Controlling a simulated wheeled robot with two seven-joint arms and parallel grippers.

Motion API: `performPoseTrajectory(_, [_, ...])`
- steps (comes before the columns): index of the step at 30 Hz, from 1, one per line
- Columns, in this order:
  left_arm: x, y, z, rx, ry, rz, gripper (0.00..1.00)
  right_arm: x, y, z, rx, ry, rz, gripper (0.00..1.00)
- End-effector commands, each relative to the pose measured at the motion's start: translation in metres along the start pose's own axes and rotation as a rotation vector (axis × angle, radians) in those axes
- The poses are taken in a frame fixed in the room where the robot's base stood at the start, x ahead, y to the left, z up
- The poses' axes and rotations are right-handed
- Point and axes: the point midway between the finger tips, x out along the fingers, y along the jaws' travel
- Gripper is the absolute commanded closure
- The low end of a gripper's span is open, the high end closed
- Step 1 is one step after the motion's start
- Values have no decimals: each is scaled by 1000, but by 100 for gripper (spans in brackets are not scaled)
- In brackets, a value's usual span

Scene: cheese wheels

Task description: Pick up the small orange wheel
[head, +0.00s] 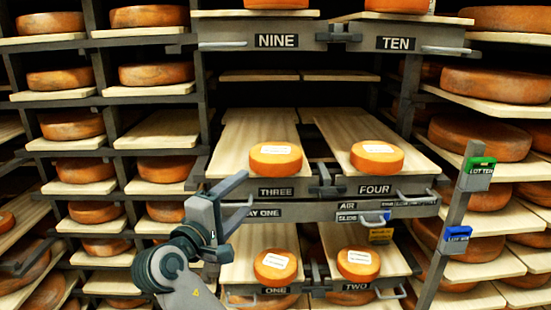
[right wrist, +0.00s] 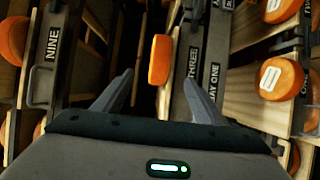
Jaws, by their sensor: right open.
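Several small orange wheels with white labels show in the head view. One wheel (head: 275,158) lies on the board marked THREE, and another (head: 376,157) on FOUR. Two more lie below, on ONE (head: 275,264) and TWO (head: 358,263). My right gripper (head: 247,190) is open and empty, just left of the front of board THREE. In the right wrist view, the wheel on THREE (right wrist: 160,60) appears ahead, between the open fingertips of my right gripper (right wrist: 158,78), apart from both. My left gripper is not in view.
Boards marked NINE (head: 277,41) and TEN (head: 396,43) overhang above. Large cheese wheels fill racks at left and right. A post with a green LOT TEN tag (head: 479,172) and a blue tag (head: 456,236) stands at right. Space above board THREE is open.

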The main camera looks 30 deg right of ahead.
Motion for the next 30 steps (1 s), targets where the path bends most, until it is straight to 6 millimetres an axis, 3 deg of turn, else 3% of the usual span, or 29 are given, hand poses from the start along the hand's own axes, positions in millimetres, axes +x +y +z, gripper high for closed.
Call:
performPoseTrajectory(18, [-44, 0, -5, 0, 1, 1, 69, 101, 4, 0, -1, -1, 2, 35])
performPoseTrajectory(30, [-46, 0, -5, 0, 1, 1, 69, 112, 0, -1, 2, 1, 0, 35])
